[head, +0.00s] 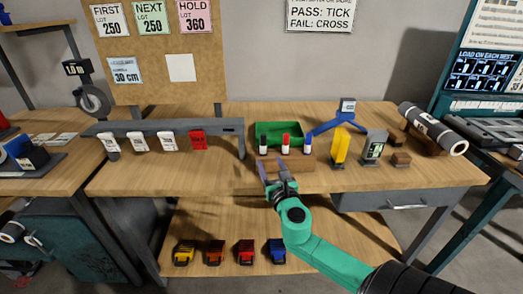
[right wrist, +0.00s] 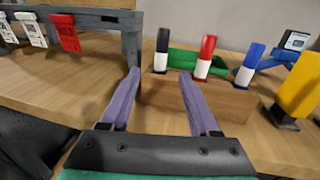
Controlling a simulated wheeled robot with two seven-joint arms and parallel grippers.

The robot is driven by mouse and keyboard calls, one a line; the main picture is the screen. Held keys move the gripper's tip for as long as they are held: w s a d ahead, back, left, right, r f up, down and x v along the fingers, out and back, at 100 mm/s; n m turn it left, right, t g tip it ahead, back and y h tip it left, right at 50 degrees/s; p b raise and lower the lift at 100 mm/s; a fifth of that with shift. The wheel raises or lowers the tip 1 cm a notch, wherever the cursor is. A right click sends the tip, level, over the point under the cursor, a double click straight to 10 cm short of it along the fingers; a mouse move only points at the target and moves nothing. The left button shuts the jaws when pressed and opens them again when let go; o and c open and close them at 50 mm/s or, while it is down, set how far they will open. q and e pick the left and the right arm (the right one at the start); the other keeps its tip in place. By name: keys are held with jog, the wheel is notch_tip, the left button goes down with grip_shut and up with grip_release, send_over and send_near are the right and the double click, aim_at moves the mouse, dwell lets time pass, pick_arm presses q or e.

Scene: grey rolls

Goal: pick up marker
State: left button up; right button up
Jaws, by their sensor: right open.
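Three markers with white bodies stand upright in a wooden block (head: 301,163) near the table's front edge: a black-capped marker (head: 264,145), a red-capped marker (head: 286,144) and a blue-capped marker (head: 308,144). In the right wrist view, the black-capped marker (right wrist: 161,50) shows between my fingertips, the red-capped marker (right wrist: 204,57) just right of them, and the blue-capped marker (right wrist: 249,65) farther right. My right gripper (head: 274,166) is open and empty in front of the block's left part; it also shows in the right wrist view (right wrist: 160,73). My left gripper is out of view.
A green tray (head: 281,128) lies behind the block. A grey rail (head: 220,126) with white tags and a red tag (head: 198,140) stands to the left. A blue stand (head: 338,121), a yellow object (head: 341,146) and a grey device (head: 375,147) stand to the right.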

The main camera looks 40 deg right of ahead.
aim_at(264, 149)
jog(key=x, duration=1)
jog(key=shift+w+d+f, duration=0.1)
jog(key=shift+d+f, duration=0.05)
jog(key=shift+f, duration=0.05)
jog(key=shift+r, duration=0.1)
jog(key=c, duration=0.3)
grip_shut()
